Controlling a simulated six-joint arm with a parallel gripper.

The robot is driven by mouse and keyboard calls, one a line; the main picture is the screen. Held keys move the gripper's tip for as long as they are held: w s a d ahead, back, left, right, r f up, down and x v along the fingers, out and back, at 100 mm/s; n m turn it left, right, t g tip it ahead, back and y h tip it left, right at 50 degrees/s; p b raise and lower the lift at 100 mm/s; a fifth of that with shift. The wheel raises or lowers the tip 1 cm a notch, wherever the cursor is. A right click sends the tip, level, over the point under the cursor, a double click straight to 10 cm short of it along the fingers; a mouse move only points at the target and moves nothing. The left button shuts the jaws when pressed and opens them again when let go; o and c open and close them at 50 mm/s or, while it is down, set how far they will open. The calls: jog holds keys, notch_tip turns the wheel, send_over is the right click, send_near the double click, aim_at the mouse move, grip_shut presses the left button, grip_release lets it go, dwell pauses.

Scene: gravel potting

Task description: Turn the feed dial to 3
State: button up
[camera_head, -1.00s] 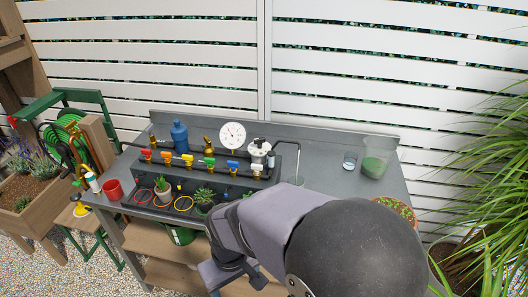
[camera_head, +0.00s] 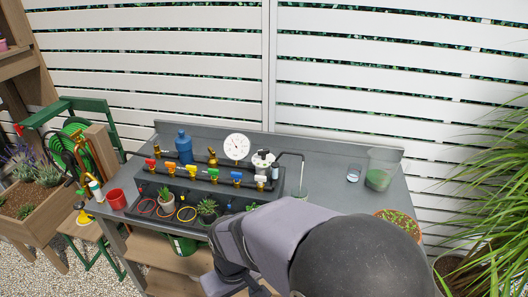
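A white unit with a round top (camera_head: 262,158) stands at the right end of the pipe rack (camera_head: 210,178) on the grey bench. It may carry the feed dial, but no numbers or pointer setting can be read at this size. A round white gauge (camera_head: 236,147) with a thin needle stands just left of it. My arm comes in from the bottom right and bends down to the left in front of the bench. Its fingers cannot be made out, so my gripper is not in view. Nothing of my arm visibly touches the white unit.
Several coloured valve handles line the rack, with a blue bottle (camera_head: 184,147) behind. Small potted plants and coloured rings lie in the front tray. A red cup (camera_head: 116,199) stands left. A glass (camera_head: 354,173) and green-filled beaker (camera_head: 380,169) stand right. The bench's right-middle is fairly clear.

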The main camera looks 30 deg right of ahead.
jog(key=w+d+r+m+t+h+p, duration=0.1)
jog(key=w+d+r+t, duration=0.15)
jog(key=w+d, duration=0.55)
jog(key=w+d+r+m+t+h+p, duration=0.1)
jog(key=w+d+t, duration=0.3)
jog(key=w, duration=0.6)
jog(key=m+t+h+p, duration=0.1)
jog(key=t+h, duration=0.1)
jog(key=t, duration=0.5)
send_near(264, 150)
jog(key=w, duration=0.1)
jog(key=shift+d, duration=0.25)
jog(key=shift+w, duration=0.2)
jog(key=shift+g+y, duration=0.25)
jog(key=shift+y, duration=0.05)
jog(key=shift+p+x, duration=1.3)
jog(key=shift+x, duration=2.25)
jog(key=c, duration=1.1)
